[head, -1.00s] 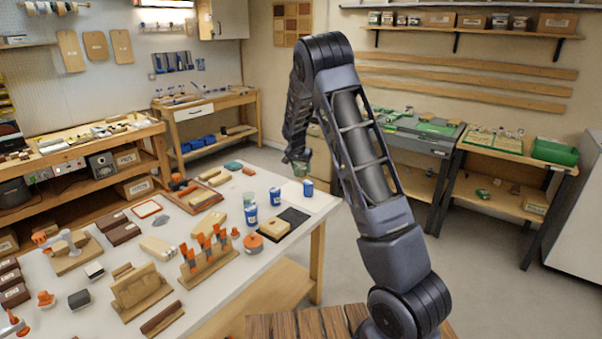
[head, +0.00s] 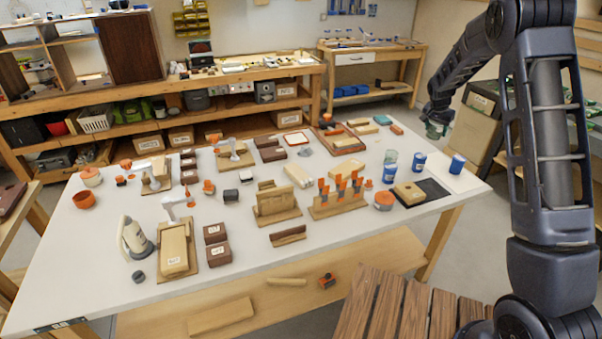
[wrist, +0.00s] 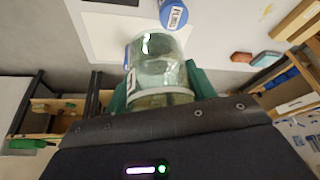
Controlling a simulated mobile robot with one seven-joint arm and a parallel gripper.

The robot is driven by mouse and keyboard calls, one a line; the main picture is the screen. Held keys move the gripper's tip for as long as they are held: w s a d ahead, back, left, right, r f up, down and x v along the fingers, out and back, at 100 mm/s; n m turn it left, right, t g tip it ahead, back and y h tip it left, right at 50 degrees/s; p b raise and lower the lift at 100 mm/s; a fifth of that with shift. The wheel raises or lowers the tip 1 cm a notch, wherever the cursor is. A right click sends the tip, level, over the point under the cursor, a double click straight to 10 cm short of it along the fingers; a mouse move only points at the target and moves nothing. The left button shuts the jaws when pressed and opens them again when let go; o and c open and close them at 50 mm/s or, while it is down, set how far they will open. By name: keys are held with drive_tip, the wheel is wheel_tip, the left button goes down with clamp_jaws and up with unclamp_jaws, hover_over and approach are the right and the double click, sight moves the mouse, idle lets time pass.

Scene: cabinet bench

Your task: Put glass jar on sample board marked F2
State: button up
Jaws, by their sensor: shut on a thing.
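The glass jar (wrist: 160,62) is clear and greenish, with a label on its side, and is held between the green fingers of my gripper (wrist: 155,88). In the head view my gripper (head: 437,122) holds the jar (head: 436,130) above the far right part of the white bench. The jar is clear of the bench top. Several wooden boards and dark blocks with small labels are on the bench, including a pale labelled board (head: 174,250) at the front left. The labels are too small to read surely, so I cannot tell which board is marked F2.
Orange-handled tools (head: 340,188) stand in a rack. The bench (head: 110,290) has bare room at its front left.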

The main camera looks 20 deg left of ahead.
drive_tip(key=s+a+n+y, duration=0.1)
drive_tip(key=s+a+n, duration=0.15)
drive_tip(key=a, duration=1.15)
drive_tip(key=r+n+y, duration=0.2)
drive_tip(key=n+y, duration=0.1)
drive_tip(key=n, duration=0.4)
hover_over(298, 169)
drive_tip(key=s, duration=0.2)
drive_tip(key=f, duration=1.9)
drive_tip(key=shift+w+d+f, duration=0.15)
drive_tip(key=shift+d+f, duration=0.05)
drive_tip(key=shift+d, duration=0.2)
drive_tip(key=shift+f, duration=0.1)
drive_tip(key=o, duration=1.1)
